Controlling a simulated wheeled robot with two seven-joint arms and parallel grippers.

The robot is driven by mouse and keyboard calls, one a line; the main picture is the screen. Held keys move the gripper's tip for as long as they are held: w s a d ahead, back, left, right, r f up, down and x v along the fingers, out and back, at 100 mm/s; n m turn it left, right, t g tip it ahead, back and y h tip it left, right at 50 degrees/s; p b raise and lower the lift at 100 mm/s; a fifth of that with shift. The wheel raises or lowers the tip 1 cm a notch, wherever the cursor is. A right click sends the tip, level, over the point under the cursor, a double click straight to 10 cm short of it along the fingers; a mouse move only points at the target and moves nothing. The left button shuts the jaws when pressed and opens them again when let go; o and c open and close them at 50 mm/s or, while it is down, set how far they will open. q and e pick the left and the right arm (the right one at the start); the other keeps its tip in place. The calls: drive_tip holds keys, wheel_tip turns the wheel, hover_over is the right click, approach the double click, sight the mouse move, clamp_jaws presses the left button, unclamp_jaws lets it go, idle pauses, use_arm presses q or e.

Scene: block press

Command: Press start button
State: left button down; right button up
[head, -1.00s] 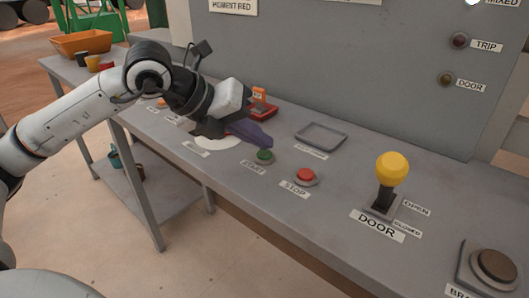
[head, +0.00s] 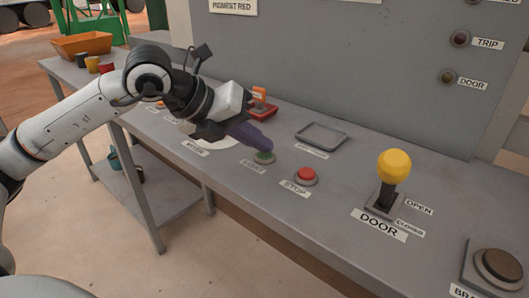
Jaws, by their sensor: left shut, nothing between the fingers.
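The green start button (head: 264,157) sits on the grey bench, with its START label (head: 253,167) in front of it. My left gripper (head: 268,147) comes in from the left with its dark purple fingers shut and empty. The fingertips are right over the button and cover its upper part. I cannot tell whether they touch it. My right gripper is not in view.
The red stop button (head: 306,175) is just right of the start button. A yellow-knobbed door lever (head: 393,167) stands further right, and a brown button (head: 497,265) is at the lower right. An empty grey tray (head: 321,136) lies behind. An orange bin (head: 82,45) is at the far left.

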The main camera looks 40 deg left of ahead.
sight(259, 156)
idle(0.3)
use_arm(q)
drive_tip(key=shift+r+p, duration=0.75)
drive_tip(key=shift+r, duration=0.1)
wheel_tip(259, 156, up, 5)
drive_tip(key=p, duration=0.4)
idle(0.4)
